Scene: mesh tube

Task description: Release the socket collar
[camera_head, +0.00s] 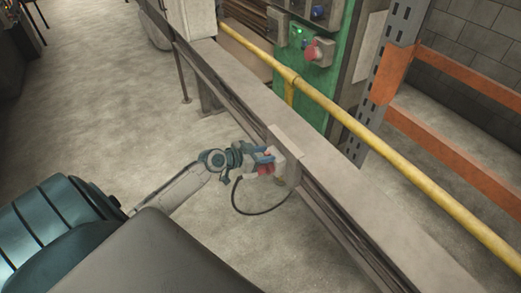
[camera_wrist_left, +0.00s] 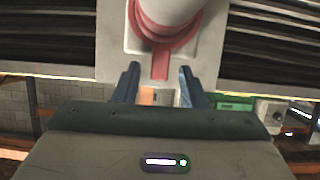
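A pale socket housing (camera_head: 293,162) is fixed to the side of the long grey beam. In the left wrist view a red collar (camera_wrist_left: 160,34) rings a white round plug body (camera_wrist_left: 166,10) on a pale plate (camera_wrist_left: 112,40). A red tab (camera_wrist_left: 160,68) sticks out from the collar toward my gripper. My left gripper (camera_head: 268,158) is at the socket, and its fingers also show in the left wrist view (camera_wrist_left: 158,78). They are apart, one on each side of the tab, with a visible gap at both sides. Contact is not visible. My right gripper is not in view.
A black cable (camera_head: 238,206) loops below the socket. The long grey beam (camera_head: 345,215) and a yellow rail (camera_head: 375,145) run diagonally behind it. A green control panel (camera_head: 318,85) and orange rack bars (camera_head: 450,165) stand beyond.

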